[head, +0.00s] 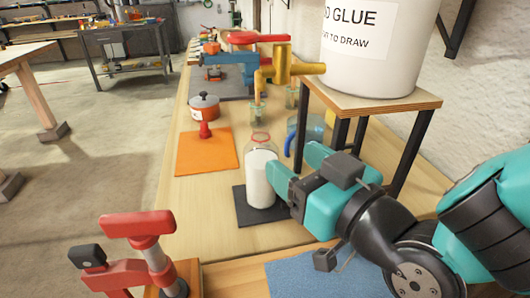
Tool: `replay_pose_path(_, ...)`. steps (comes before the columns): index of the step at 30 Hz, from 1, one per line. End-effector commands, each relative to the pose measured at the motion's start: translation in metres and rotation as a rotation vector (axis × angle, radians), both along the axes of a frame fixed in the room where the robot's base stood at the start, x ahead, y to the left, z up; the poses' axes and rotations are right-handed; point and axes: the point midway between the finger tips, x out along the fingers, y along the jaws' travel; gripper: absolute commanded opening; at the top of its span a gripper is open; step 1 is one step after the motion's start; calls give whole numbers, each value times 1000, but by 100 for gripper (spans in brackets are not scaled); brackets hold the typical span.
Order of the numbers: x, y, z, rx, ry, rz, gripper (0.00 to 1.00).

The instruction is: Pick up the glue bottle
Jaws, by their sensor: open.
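The glue bottle (260,182) stands upright on a dark square mat (244,213) on the bench. It is clear, filled most of the way with white, and has a red ring at its open top. My gripper (294,166) reaches in from the right with its teal fingers apart. One finger is right beside the bottle's right side and overlaps its edge in the picture. I cannot tell whether it touches. The bottle's far side and the exact gap to the fingers are hidden.
A large white glue bucket (375,60) with a brass tap (285,67) sits on a raised stand (385,100) close above my gripper. An orange mat (206,155), a red pot (204,107) and clamps stand farther back. A red clamp (138,224) stands at front left.

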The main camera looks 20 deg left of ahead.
Motion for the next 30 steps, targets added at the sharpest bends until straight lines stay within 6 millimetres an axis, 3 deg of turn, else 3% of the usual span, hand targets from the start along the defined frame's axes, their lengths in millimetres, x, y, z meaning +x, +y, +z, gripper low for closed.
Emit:
replay_pose_path(3,8,3,6,-1,8,-18,60)
replay_pose_path(9,27,31,5,2,5,-14,60)
replay_pose_path(30,70,78,2,3,4,-15,60)
